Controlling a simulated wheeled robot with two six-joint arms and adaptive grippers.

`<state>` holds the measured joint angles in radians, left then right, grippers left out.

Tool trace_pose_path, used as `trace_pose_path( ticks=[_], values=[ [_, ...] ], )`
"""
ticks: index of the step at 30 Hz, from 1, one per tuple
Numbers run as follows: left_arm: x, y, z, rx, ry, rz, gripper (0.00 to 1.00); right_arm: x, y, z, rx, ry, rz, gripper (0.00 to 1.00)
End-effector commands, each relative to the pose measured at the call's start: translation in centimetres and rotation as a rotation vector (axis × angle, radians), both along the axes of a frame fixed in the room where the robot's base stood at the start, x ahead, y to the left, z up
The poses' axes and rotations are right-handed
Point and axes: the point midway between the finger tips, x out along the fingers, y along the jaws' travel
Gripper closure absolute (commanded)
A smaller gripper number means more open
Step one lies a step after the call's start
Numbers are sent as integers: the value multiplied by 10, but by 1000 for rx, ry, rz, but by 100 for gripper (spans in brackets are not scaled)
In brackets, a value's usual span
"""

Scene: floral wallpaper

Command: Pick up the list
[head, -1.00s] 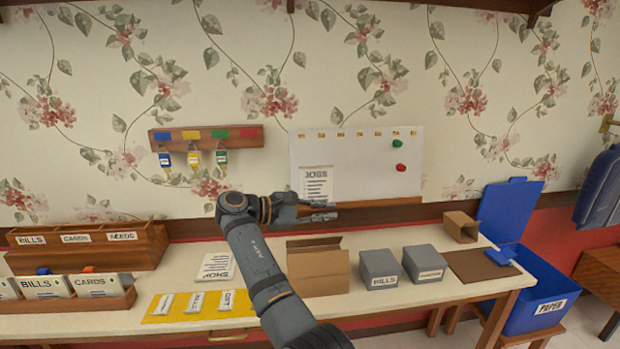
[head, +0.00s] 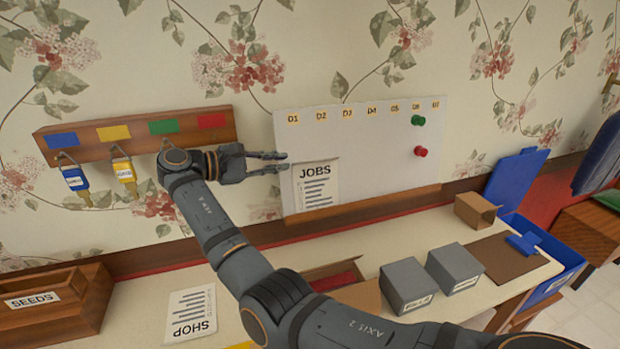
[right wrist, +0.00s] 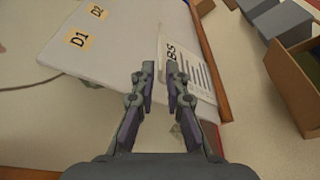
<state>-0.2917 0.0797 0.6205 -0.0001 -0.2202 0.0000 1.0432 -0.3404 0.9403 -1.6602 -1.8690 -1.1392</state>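A white sheet headed JOBS (head: 317,186) hangs upright at the lower left of the white board (head: 370,150). Another sheet headed SHOP (head: 192,312) lies flat on the table. My right gripper (head: 286,163) is in front of the board, just left of the JOBS sheet, its fingers apart and pointing right. In the right wrist view, the gripper (right wrist: 160,72) has a gap between its fingertips, and the JOBS sheet (right wrist: 190,70) shows beyond them, partly covered by one finger. I cannot tell whether they touch it. My left gripper is not in view.
A key rack (head: 140,135) is on the wall left of the board. A ledge (head: 370,210) runs below the board. An open cardboard box (head: 362,297) and grey boxes (head: 408,288) stand on the table. A green pin (head: 418,120) and a red pin (head: 421,152) are on the board.

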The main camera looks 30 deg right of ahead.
Motion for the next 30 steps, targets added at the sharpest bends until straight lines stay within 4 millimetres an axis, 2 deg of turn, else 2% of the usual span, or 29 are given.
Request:
trace_pose_path(
  ticks=[1,3,6,9,14,16,19,23,30],
  values=[
    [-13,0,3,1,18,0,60,-1,-8,0,-1,2,-3,87],
    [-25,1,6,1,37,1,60,-1,-22,-3,-2,2,-3,87],
    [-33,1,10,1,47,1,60,-1,-38,-6,-2,1,-4,87],
    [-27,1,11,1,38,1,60,-1,-46,-9,-1,1,-1,87],
    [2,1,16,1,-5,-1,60,-2,-51,-9,-1,1,-1,87],
    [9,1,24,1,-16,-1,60,-3,-61,-8,-2,2,-3,87],
    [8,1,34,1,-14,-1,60,-6,-79,-9,-3,3,-4,87],
    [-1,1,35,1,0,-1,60,-5,-95,-16,-2,1,-2,87],
    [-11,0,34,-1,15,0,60,-5,-99,-19,-1,1,-1,87]
  ],
)
